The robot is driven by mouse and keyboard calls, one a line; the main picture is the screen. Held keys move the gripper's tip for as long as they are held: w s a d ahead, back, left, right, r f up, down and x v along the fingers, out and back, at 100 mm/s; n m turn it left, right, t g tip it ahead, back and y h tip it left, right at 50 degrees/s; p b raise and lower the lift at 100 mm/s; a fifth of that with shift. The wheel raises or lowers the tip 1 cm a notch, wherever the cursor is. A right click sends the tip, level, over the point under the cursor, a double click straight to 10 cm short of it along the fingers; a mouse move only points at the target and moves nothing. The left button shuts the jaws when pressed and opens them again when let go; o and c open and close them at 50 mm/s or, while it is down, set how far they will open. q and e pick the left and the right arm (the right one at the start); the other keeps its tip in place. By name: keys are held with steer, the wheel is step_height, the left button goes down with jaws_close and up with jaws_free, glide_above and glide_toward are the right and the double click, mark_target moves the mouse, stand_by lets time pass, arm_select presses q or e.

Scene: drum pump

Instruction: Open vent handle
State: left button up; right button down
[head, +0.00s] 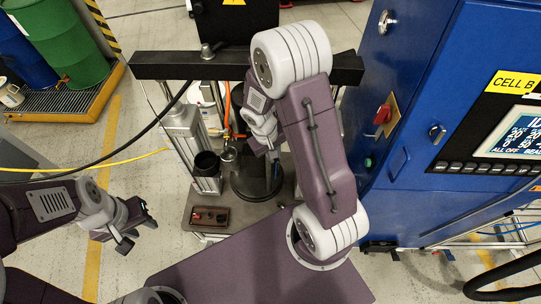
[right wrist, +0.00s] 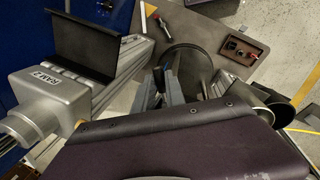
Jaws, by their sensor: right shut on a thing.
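My right gripper (head: 271,152) points down over a round black plate (head: 250,186) in the middle of the pump frame. In the right wrist view my right gripper (right wrist: 174,78) has its fingers close together over the same dark disc (right wrist: 199,54). They are shut on a slim part, which I take to be the vent handle; the fingers hide most of it, and its angle cannot be told. My left gripper (head: 134,226) is open and empty, low at the left, apart from the pump.
A black crossbar (head: 170,66) spans the pump above silver columns (head: 187,135). A blue cabinet (head: 399,190) stands close at the right. A green drum (head: 62,42) is at the upper left.

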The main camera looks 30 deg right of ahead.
steer(key=n, duration=0.1)
steer(key=d+n, duration=0.1)
steer(key=shift+d+r+n+t, duration=0.1)
steer(key=shift+n+t, duration=0.2)
steer(key=shift+n, duration=0.1)
steer(key=shift+w+d+n+t+y+p, duration=0.25)
steer(key=shift+d+n+p, duration=0.3)
steer(key=shift+n, duration=0.85)
steer(key=shift+w+d+n+t+y+p, duration=0.15)
steer(key=shift+w+d+n+p, duration=0.3)
steer(key=shift+n, duration=0.95)
steer(key=shift+w+d+n+t+y+p, duration=0.1)
steer(key=shift+w+d+n+t+p, duration=0.3)
steer(key=shift+n, duration=1)
steer(key=shift+s, duration=0.1)
steer(key=c, duration=1.4)
jaws_free()
